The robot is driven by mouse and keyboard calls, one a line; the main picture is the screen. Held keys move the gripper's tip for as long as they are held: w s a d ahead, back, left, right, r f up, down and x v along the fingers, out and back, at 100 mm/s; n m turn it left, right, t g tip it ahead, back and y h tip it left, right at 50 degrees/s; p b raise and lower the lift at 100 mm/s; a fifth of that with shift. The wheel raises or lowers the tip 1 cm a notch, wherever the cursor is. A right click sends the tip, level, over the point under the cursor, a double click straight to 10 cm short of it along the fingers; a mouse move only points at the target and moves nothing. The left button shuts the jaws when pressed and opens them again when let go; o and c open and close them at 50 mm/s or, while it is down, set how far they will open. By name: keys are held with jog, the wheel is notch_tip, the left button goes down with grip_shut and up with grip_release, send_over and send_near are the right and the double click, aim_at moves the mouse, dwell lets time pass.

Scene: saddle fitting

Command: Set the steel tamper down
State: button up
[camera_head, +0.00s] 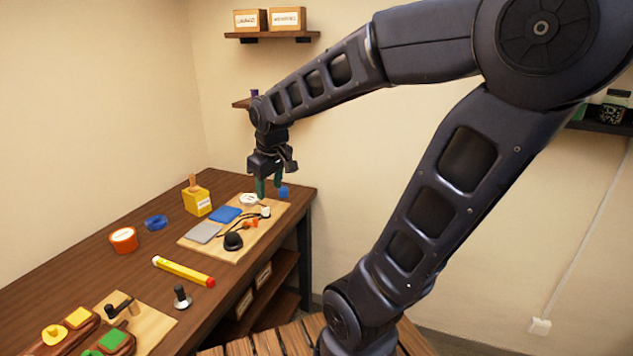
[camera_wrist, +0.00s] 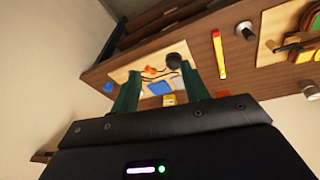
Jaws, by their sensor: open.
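The steel tamper (camera_head: 181,298), with a black handle and a shiny round base, stands upright on the brown workbench (camera_head: 135,266) near its front edge. It also shows in the wrist view (camera_wrist: 246,31) at the upper right. My gripper (camera_head: 268,188) is far from it, above the back right end of the bench. Its green fingers are open and spread apart in the wrist view (camera_wrist: 162,82), with nothing held between them.
A light board (camera_head: 232,253) under my gripper carries a blue pad (camera_head: 226,214), a grey pad (camera_head: 203,232), a black dome (camera_head: 233,241) and cords. A yellow-red stick (camera_head: 184,271) lies between that board and the tamper. A yellow box (camera_head: 197,202) stands behind.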

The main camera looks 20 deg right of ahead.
jog(key=s+d+r+m+t, duration=0.1)
jog(key=s+d+r+m, duration=0.1)
jog(key=s+d+m, duration=0.4)
jog(key=s+d, duration=0.2)
jog(key=d, duration=0.2)
jog(key=shift+r+t, duration=0.3)
jog(key=shift+r, duration=0.1)
dwell(0.6)
